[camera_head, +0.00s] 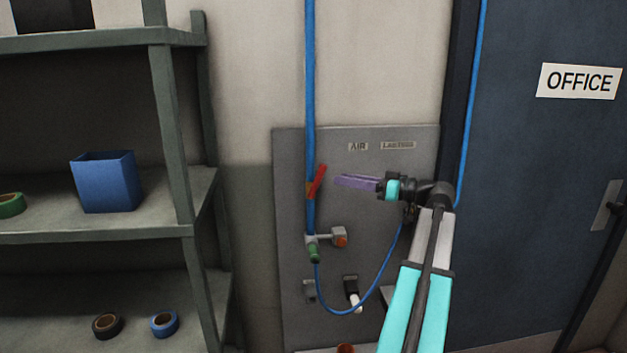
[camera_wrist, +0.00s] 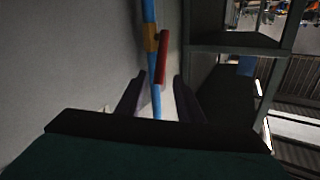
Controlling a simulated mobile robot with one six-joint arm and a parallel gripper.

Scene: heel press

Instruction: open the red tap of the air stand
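The red tap (camera_head: 318,181) is a lever on an orange-brown valve body (camera_head: 309,188) in the vertical blue air pipe. Its lever slants up and to the right of the pipe, at a small angle to it. My gripper (camera_head: 337,181) points left, its purple fingers just right of the lever with a small gap in the picture. In the wrist view, the red lever (camera_wrist: 162,58) shows ahead, between the lines of the two spread fingers (camera_wrist: 159,76). The fingers are apart and nothing is seen held. Whether they touch the lever cannot be told.
The grey panel (camera_head: 375,250) carries the pipe, a fitting with a green part (camera_head: 314,253) and a looping blue hose (camera_head: 375,290). A shelf rack (camera_head: 170,130) with a blue box (camera_head: 106,182) stands left. An office door (camera_head: 540,200) is right.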

